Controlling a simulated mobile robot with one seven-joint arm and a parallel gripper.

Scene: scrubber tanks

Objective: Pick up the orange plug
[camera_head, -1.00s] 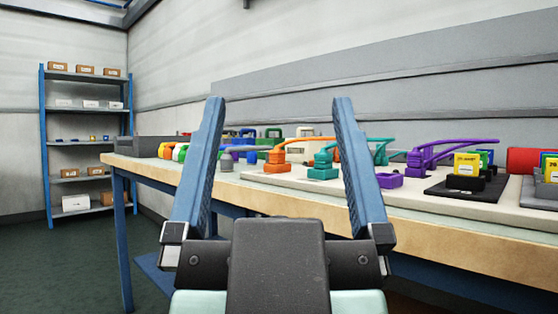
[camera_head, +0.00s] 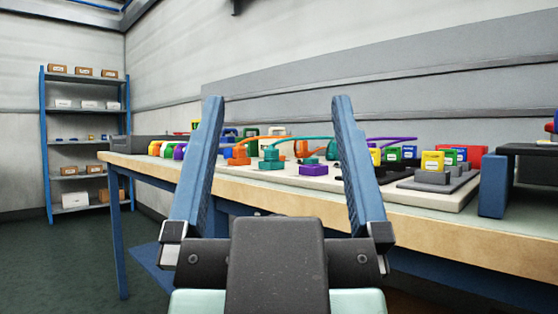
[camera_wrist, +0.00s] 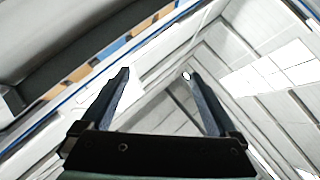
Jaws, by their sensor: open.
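The orange plug (camera_head: 240,154) stands on a pale board on the workbench, with an orange cable running right from its top. It appears between my gripper's fingers, close to the left finger in the picture. A second orange piece (camera_head: 302,149) shows farther right, partly behind other things. A teal plug (camera_head: 271,158) and a purple block (camera_head: 313,169) are nearby. My gripper (camera_head: 278,100) is open and empty, well in front of the bench and not touching anything. The wrist view also shows my gripper (camera_wrist: 156,74) open, with no plug visible there.
The workbench (camera_head: 430,222) crosses the view. A blue shelf (camera_head: 43,150) with boxes stands at the back left. Open dark floor lies left of the bench.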

